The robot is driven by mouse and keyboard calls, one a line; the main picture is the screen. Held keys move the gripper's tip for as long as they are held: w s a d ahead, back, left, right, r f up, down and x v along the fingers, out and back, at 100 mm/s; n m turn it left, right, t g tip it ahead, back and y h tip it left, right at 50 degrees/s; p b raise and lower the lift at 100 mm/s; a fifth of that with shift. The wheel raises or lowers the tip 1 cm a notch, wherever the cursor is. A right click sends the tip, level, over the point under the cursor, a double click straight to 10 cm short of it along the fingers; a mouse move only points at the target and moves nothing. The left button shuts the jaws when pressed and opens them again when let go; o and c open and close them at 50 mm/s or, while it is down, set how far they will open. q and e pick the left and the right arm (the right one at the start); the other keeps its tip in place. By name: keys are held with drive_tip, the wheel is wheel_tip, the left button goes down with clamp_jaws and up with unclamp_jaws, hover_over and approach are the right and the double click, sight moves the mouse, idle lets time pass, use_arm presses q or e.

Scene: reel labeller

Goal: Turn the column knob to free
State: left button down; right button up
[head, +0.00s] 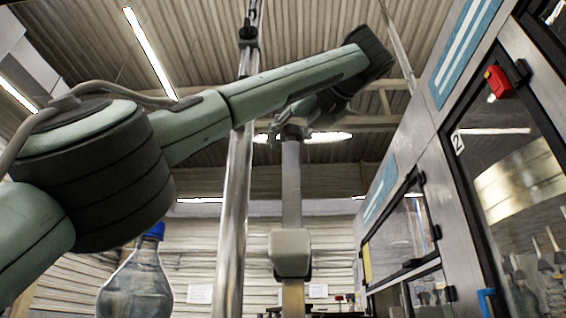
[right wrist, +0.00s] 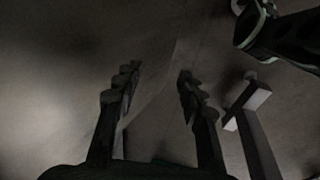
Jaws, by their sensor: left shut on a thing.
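My left arm crosses the head view from the left and bends back at the upper right. Its left gripper (head: 292,127) is small and far off, at the top of a flat grey column (head: 291,190). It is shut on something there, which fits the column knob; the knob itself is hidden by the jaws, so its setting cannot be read. My right gripper (right wrist: 158,76) is open in the right wrist view, its two dark fingers apart with nothing between them.
A shiny round pole (head: 235,200) stands left of the column. A grey box (head: 290,250) sits lower on the column. A clear bottle with a blue cap (head: 137,280) is at the lower left. A glazed machine cabinet (head: 440,150) with a red switch (head: 498,82) lines the right.

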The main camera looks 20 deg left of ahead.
use_arm(q)
drive_tip(key=shift+g, duration=0.3)
drive_tip(key=c, duration=1.1)
unclamp_jaws()
drive_tip(key=shift+o, duration=0.2)
